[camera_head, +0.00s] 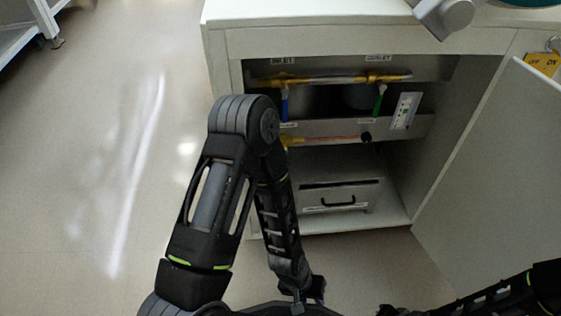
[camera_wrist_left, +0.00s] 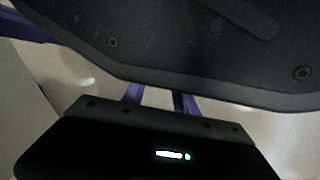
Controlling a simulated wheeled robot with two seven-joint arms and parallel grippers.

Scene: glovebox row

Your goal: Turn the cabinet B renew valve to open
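An open cabinet (camera_head: 225,110) stands ahead in the head view; its letter is not readable. Inside, a blue valve handle (camera_head: 284,104) and a green valve handle (camera_head: 379,100) hang from a yellowish pipe (camera_head: 330,78). Below them a thin red bar (camera_head: 335,138) runs horizontally beside a black round knob (camera_head: 366,137). I cannot read which one is the renew valve. My left arm is bent in front of the cabinet's left side, its forearm pointing down. In the left wrist view my left gripper (camera_wrist_left: 158,98) shows two separated purple fingers, partly hidden, nothing between them. My right gripper is not visible.
A small indicator panel (camera_head: 405,110) is at the right of the valves. A drawer box (camera_head: 340,193) with a black handle sits below. The open door (camera_head: 490,165) stands on the right, with a yellow tag (camera_head: 543,63) above it.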

